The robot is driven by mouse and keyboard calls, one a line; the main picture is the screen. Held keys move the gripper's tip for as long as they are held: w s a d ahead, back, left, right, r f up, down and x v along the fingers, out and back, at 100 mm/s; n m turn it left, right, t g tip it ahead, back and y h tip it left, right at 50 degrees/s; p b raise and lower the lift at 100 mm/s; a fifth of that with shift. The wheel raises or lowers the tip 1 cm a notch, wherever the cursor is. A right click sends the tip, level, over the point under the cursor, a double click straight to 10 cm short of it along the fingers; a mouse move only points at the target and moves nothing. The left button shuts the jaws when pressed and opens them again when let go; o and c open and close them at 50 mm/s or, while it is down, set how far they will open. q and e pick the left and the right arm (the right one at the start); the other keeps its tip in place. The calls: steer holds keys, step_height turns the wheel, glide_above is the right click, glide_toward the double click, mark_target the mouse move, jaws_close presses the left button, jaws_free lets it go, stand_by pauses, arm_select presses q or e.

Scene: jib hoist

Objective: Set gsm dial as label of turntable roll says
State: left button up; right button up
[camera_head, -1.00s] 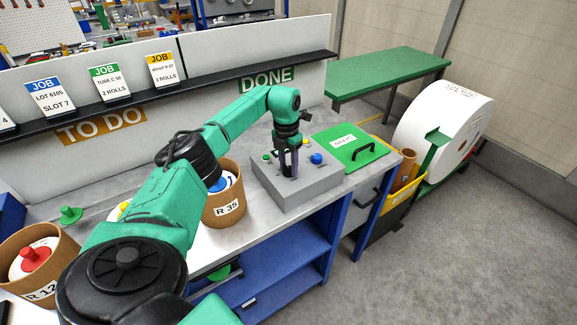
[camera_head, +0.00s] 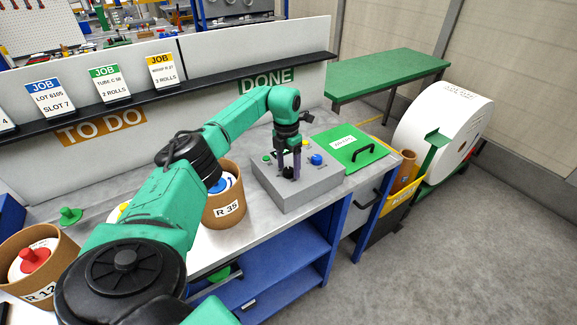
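The grey control box (camera_head: 318,190) stands on the bench with a black dial (camera_head: 288,173), a blue button (camera_head: 316,159) and a green button (camera_head: 267,157). My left gripper (camera_head: 289,168) points down over the box, with its two fingers apart on either side of the dial. The dial is partly hidden by the fingers, so its setting cannot be read. A large white roll (camera_head: 436,128) lies on its side on a green stand (camera_head: 432,150) at the right. The print on its face is too small to read. My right gripper is out of view.
A green panel with a black handle (camera_head: 371,150) lies right of the box. The cardboard tub R 35 (camera_head: 225,206) stands left of it, close to my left arm. Tub R 12 (camera_head: 62,262) is at far left. A yellow bin (camera_head: 396,207) stands beyond the bench's right end.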

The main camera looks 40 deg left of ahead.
mark_target(287, 168)
arm_select(q)
steer(key=shift+r, duration=0.35)
step_height(287, 168, up, 14)
steer(key=b, duration=0.2)
steer(key=shift+a, duration=0.4)
steer(key=shift+f, duration=0.1)
